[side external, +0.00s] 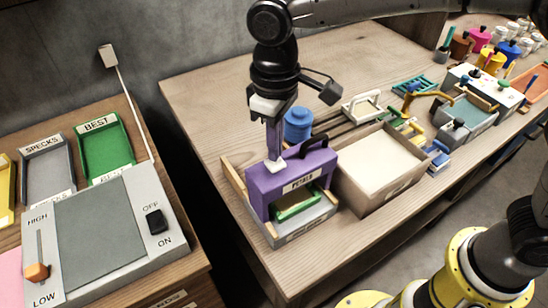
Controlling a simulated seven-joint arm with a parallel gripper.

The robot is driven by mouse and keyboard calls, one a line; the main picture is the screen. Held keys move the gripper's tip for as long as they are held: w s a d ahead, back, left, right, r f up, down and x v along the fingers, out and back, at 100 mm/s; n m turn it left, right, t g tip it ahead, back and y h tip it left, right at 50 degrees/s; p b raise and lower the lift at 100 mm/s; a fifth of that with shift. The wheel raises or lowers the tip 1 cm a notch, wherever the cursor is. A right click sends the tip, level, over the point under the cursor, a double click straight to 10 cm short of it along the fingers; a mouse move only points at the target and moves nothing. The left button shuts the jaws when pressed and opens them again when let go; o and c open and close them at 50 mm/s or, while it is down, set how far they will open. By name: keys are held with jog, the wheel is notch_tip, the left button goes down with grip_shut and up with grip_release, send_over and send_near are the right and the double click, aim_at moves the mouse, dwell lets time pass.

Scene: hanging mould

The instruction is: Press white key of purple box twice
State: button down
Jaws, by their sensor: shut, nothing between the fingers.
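The purple box (318,168) stands in a tray on the wooden table, with a dark handle on top and a label reading PETALS on its front. Its white key (276,167) is a small white piece on top, left of the handle. My gripper (273,156) points straight down, shut and empty, with its fingertips right at the white key. I cannot tell whether they touch it or how far the key is pressed. A green piece (298,207) lies in the opening under the box's front.
A blue round container (298,124) stands close behind the purple box. An open box with a pale inside (384,162) stands right of it. Several tools and pots fill the table's far right. A grey panel with switches (100,235) lies on the separate left table.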

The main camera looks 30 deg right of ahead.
jog(key=shift+f, duration=1.1)
jog(key=shift+r, duration=0.6)
jog(key=shift+f, duration=0.6)
jog(key=shift+r, duration=0.65)
